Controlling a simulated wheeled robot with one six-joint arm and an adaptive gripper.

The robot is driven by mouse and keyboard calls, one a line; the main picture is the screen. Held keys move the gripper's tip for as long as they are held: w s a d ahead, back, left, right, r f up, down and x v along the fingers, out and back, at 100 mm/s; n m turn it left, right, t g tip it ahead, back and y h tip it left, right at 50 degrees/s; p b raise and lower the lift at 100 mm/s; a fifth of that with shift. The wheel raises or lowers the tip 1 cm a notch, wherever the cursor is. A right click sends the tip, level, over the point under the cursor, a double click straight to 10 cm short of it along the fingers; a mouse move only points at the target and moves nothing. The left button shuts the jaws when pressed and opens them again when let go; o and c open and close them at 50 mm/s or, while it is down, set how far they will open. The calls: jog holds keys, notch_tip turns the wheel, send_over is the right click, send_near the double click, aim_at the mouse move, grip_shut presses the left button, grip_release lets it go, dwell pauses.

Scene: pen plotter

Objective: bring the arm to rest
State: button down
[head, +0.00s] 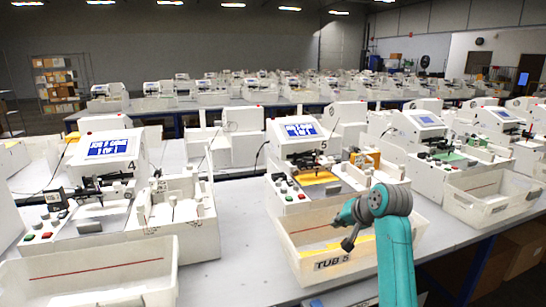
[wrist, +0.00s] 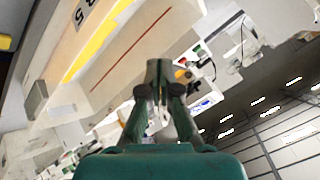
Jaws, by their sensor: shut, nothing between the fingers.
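My teal arm rises at the right of centre in the head view, bent at a rounded joint. My gripper (head: 348,242) is small and dark there, in front of or above the white tub labelled TUB 5 (head: 303,266). In the wrist view my gripper (wrist: 157,72) is shut and empty, its fingertips together. The wrist view is strongly tilted; the tub (wrist: 125,55) with its red line shows beyond the fingers at upper left. I cannot tell how far the fingertips are from the tub.
Plotter machine 5 (head: 300,145) stands behind the tub. Machine 4 (head: 105,150) is at left, with another white tub (head: 95,275) before it. A third tub (head: 495,198) lies at right. Bare grey table (head: 235,255) shows between the tubs. More machines fill the hall behind.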

jog(key=s+f+t+h, duration=0.1)
jog(key=s+f, duration=0.4)
jog(key=f, duration=0.6)
jog(key=s+f+t, duration=0.1)
jog(key=s+f, duration=0.5)
jog(key=f, duration=0.5)
jog(key=s+f+t+h, duration=0.1)
jog(key=s+f, duration=0.4)
jog(key=s, duration=0.4)
jog(key=s+f, duration=0.6)
jog(key=s, duration=0.3)
jog(key=s+r+n+t+h, duration=0.2)
jog(key=s, duration=1.9)
jog(key=s+r+n+t, duration=0.1)
jog(key=s+r+n, duration=0.1)
jog(key=s+r, duration=1)
jog(key=v, duration=0.4)
jog(key=shift+f, duration=0.4)
